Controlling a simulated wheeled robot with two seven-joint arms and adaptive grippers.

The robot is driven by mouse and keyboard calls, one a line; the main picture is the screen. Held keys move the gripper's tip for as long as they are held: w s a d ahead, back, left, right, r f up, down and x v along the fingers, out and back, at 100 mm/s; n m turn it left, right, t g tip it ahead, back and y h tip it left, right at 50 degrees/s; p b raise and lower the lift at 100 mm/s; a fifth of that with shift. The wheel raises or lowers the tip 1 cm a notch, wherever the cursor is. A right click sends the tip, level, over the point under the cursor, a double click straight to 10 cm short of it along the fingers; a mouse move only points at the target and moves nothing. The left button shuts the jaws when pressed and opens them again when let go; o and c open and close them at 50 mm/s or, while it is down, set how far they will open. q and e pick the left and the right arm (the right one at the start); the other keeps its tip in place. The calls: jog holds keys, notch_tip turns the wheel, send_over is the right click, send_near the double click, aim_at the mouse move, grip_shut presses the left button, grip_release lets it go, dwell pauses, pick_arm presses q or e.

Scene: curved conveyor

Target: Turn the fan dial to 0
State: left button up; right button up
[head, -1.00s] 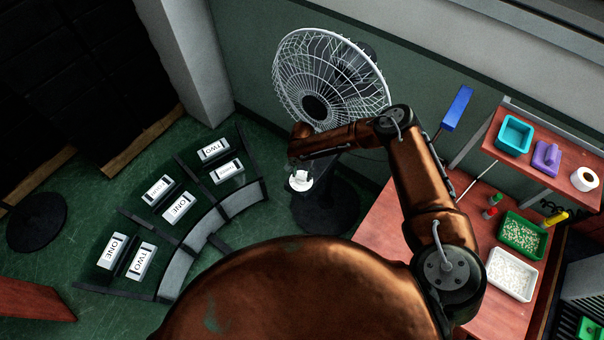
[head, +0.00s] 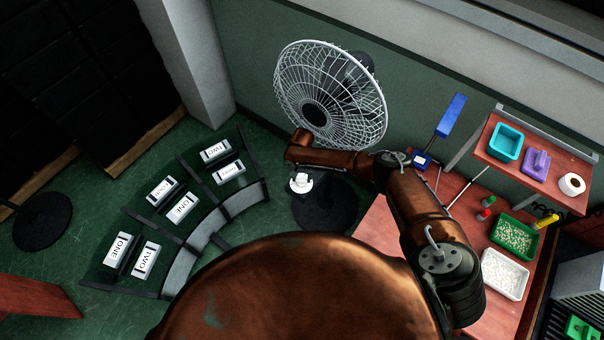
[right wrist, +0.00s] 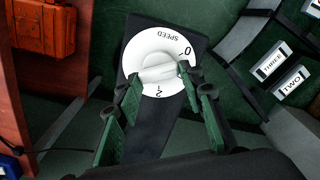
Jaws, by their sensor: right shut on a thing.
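The white fan dial (right wrist: 150,46) shows in the right wrist view on a dark panel. It carries the word SPEED, a 0 at its right edge and a 2 at its lower edge. A raised grip bar (right wrist: 158,65) crosses its middle. My right gripper (right wrist: 158,76) has its two green fingers on either side of this bar and is shut on it. In the head view the dial (head: 300,185) is a small white disc below the white caged fan (head: 330,95). My right wrist hides part of the area above it. My left gripper is not in view.
Curved conveyor sections (head: 207,232) with several labelled boxes lie to the left of the fan. A red table (head: 380,220) with trays and small bottles stands at right. An orange box (right wrist: 42,25) shows at the upper left of the right wrist view.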

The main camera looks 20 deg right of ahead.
aim_at(300, 179)
jog(key=n, duration=0.4)
jog(key=shift+a+p, duration=0.1)
jog(key=shift+p, duration=0.25)
jog(key=n, duration=0.6)
jog(key=shift+a+n, duration=0.15)
jog(key=shift+n, duration=0.15)
jog(key=n, duration=0.5)
jog(key=shift+a, duration=0.1)
jog(key=n, duration=0.5)
jog(key=shift+s+r+b, duration=0.1)
jog(key=shift+b, duration=0.3)
jog(key=o, duration=1.2)
jog(key=shift+c, duration=0.2)
jog(key=shift+r, duration=0.1)
notch_tip(300, 179, up, 12)
